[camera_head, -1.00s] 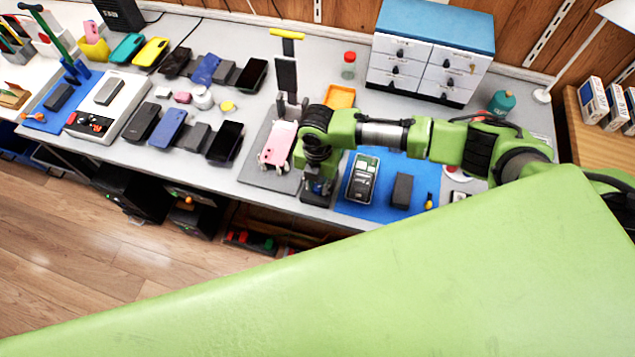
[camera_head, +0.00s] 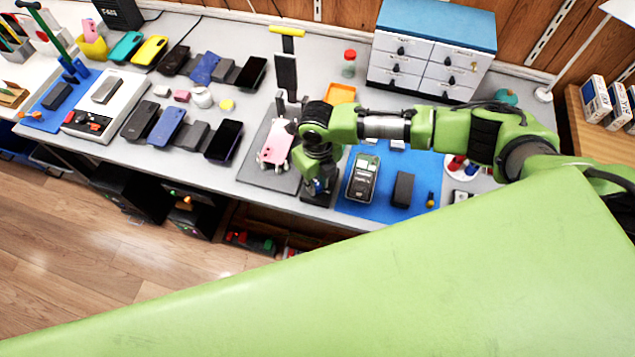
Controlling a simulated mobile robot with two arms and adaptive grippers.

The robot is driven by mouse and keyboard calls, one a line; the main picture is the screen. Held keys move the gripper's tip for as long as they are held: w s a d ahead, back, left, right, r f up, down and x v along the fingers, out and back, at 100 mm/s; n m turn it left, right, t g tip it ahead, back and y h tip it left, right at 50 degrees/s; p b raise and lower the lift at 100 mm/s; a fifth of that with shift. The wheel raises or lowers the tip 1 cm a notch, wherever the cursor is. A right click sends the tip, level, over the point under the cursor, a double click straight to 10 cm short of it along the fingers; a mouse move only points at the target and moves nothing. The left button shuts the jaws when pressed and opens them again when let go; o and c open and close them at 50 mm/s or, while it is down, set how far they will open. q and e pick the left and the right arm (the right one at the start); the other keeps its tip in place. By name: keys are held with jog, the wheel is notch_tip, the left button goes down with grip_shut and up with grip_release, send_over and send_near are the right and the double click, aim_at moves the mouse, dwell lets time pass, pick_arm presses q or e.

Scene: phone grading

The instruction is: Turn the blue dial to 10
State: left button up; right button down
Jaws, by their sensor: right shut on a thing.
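The blue dial (camera_head: 317,187) shows only as a small patch of blue under my right gripper, on a dark base (camera_head: 318,200) near the front edge of the bench. My right gripper (camera_head: 318,184) points down and is shut on the dial. Its own wrist hides most of the dial, and the scale and the number it points at cannot be read. My left gripper is not in view.
A pink phone (camera_head: 276,143) on a grey press stand (camera_head: 254,172) is just left of the gripper. A blue mat (camera_head: 383,202) with a meter (camera_head: 362,179) and a dark block (camera_head: 402,189) lies to its right. Drawers (camera_head: 428,55) stand behind my right arm.

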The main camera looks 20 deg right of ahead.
aim_at(318, 186)
jog(key=shift+n+b, duration=0.35)
jog(key=shift+n, duration=1.75)
jog(key=c, duration=1.8)
grip_release()
jog(key=shift+c, duration=0.2)
notch_tip(318, 186, up, 12)
